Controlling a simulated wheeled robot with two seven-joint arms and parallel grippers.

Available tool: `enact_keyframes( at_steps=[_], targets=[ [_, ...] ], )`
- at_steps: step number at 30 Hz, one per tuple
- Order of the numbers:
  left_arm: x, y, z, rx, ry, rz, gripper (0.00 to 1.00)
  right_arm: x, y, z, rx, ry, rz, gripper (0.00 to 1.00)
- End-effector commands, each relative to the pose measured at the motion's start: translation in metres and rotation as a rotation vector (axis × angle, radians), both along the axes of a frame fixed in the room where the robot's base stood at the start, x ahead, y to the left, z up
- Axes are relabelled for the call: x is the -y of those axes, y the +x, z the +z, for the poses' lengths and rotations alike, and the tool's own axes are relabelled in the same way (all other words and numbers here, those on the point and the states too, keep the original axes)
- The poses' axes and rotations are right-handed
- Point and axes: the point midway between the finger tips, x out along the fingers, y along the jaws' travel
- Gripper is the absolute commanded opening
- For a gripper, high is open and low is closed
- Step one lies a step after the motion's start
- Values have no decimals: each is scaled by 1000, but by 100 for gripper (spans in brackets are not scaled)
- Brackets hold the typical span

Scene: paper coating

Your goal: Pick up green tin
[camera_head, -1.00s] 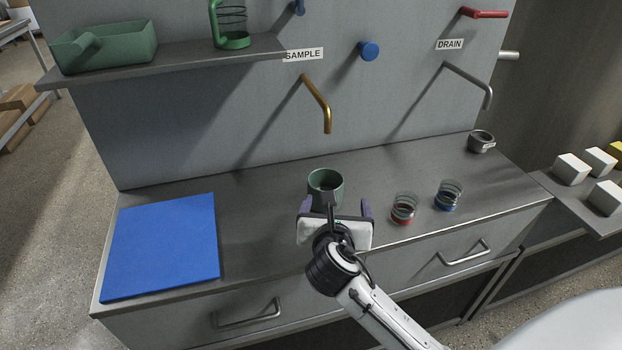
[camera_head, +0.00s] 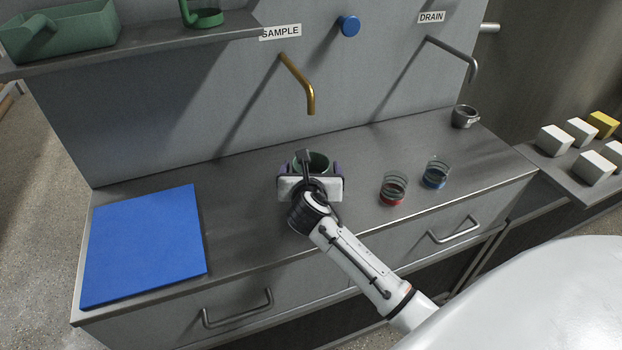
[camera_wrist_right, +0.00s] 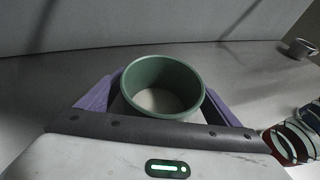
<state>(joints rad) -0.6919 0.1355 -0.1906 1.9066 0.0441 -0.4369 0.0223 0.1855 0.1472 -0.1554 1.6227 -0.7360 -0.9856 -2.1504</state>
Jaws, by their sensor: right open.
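The green tin (camera_head: 318,160) stands upright on the grey counter below the brass tap, partly hidden behind my right gripper (camera_head: 309,168) in the head view. In the right wrist view the tin (camera_wrist_right: 162,90) shows its open round mouth and pale inside. The right gripper (camera_wrist_right: 165,98) is open, with one purple finger on each side of the tin. I cannot tell whether the fingers touch it. My left gripper is not in view.
A blue mat (camera_head: 145,245) lies on the counter at left. A red-based glass (camera_head: 393,189) and a blue-based glass (camera_head: 435,175) stand right of the tin. A small grey cup (camera_head: 465,116) is at the back right. The brass tap (camera_head: 300,84) hangs above.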

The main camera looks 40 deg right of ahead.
Motion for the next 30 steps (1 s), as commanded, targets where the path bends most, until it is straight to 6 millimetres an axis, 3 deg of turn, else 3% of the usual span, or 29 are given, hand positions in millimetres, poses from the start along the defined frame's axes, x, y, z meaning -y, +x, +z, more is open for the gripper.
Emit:
enact_keyframes(
  at_steps=[9, 18, 26, 30],
  targets=[
    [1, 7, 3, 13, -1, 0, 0, 4, 6, -3, 0, 0, 1, 85],
    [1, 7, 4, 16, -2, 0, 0, 4, 6, -2, 1, 0, 1, 39],
    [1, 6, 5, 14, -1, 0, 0, 5, 6, 2, 2, -1, 1, 39],
    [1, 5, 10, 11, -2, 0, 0, 5, 7, 24, 5, -2, 1, 39]
  ],
)
